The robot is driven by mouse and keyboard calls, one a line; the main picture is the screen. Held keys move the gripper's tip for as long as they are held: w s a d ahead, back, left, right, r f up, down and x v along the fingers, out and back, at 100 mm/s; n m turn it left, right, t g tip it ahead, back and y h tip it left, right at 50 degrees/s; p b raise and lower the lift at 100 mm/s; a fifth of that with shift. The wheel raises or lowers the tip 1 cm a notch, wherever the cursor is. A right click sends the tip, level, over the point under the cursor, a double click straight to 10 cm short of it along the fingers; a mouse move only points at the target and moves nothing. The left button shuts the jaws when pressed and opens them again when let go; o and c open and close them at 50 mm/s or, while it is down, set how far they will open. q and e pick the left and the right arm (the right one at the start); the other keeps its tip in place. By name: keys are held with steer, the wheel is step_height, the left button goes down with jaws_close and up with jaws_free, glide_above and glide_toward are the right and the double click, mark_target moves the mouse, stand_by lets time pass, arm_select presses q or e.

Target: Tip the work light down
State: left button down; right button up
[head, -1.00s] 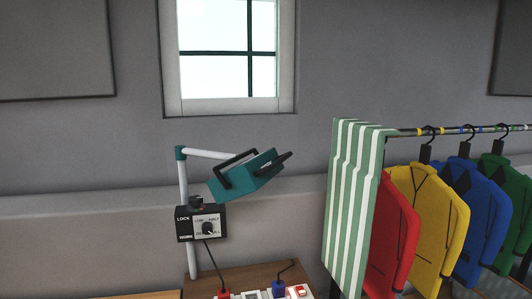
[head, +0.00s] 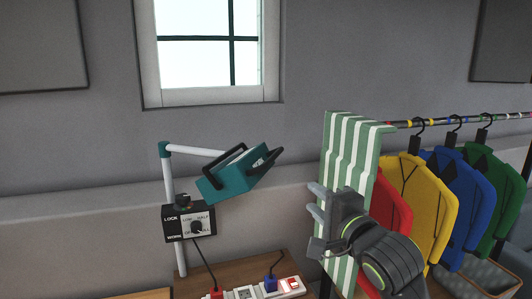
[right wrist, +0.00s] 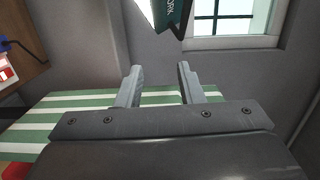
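The work light has a teal lamp head (head: 232,177) with black bar handles, on a white arm (head: 197,151) jointed to an upright post (head: 169,178). The head is tilted, with its right end raised. A black control box (head: 189,224) with a dial and the word LOCK sits on the post. My right gripper (head: 316,202) is to the right of and a little below the lamp head, apart from it. In the right wrist view its two fingers (right wrist: 158,86) are spread with nothing between them; part of the lamp head (right wrist: 168,14) shows beyond. My left gripper is out of view.
A green-striped cloth (head: 347,150) hangs at the end of a clothes rail (head: 440,122), close behind my right gripper. Several coloured jackets hang to its right. A power strip (head: 255,292) with plugs lies on the wooden bench (head: 215,274). A window (head: 207,45) is above.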

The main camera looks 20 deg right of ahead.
step_height(320, 180, up, 3)
steer(key=a, duration=0.1)
steer(key=p, duration=0.3)
glide_toward(275, 153)
steer(key=shift+m+t, duration=0.3)
steer(key=shift+t, duration=0.1)
steer(key=w, duration=0.3)
steer(key=w+a, duration=0.1)
steer(key=w, duration=0.6)
steer(key=shift+a+f, duration=0.15)
steer(key=shift+f, duration=0.2)
steer(key=shift+c, duration=0.4)
jaws_close()
